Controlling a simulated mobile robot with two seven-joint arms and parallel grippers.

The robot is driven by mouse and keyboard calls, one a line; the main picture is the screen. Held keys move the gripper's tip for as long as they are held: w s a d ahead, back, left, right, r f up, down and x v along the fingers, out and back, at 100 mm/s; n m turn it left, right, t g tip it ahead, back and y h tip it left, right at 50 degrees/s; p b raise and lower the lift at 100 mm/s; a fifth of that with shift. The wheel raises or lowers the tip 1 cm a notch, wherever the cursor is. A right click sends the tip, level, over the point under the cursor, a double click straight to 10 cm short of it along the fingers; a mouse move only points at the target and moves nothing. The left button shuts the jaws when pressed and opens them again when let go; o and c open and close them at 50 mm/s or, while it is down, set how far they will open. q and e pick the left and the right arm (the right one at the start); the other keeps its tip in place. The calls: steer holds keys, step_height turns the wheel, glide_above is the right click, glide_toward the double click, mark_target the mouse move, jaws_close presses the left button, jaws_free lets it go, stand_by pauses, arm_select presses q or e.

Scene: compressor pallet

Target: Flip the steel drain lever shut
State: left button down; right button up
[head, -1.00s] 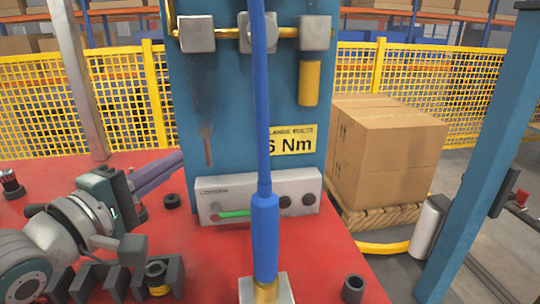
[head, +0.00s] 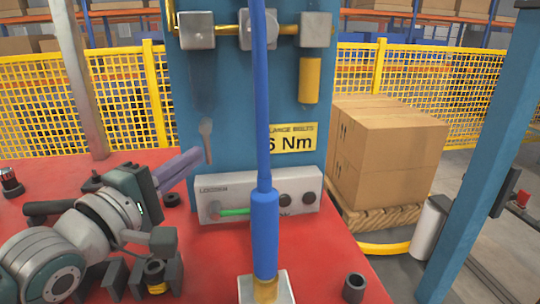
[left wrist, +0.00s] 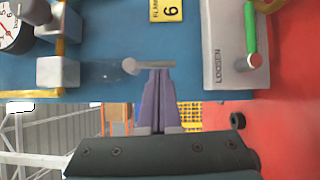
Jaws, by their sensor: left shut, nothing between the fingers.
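The steel drain lever (head: 206,142) is a small grey handle on the face of the blue panel (head: 230,100). It hangs down from its round pivot. In the left wrist view the lever (left wrist: 152,64) lies across the picture just beyond my fingertips. My left gripper (head: 200,152) has purple fingers, shut and empty, with the tips at the lever's lower half. In the left wrist view the tips (left wrist: 159,72) overlap the lever's edge; I cannot tell whether they touch it. My right gripper is not in view.
A grey control box (head: 258,196) with a green lever (head: 233,212) sits below on the panel. Sockets (head: 354,288) stand on the red deck (head: 215,270). Cartons (head: 388,145) stand on a pallet at right.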

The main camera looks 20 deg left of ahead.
arm_select(q)
steer(key=shift+w+d+f+n+b, duration=0.1)
steer(key=shift+d+f+n+b, duration=0.05)
steer(key=shift+n+b, duration=0.3)
steer(key=shift+w+d+n+t+y+b, duration=0.4)
steer(key=shift+d+n+t+y+b, duration=0.35)
steer(key=shift+n+b, duration=1.25)
steer(key=shift+w+d+n+t+y+b, duration=0.4)
steer(key=shift+d+n+t+y+b, duration=0.3)
steer(key=shift+n+b, duration=1.25)
steer(key=shift+w+d+n+t+y+b, duration=0.4)
steer(key=shift+d+n+t+y+b, duration=0.35)
steer(key=shift+n+b, duration=1.25)
steer(key=shift+w+m+b, duration=0.1)
steer(key=shift+m+b, duration=0.4)
steer(key=s+d+f+p, duration=0.1)
steer(key=s+d+f, duration=0.1)
steer(key=s, duration=1.4)
steer(key=shift+s+d, duration=0.15)
steer(key=shift+d, duration=0.3)
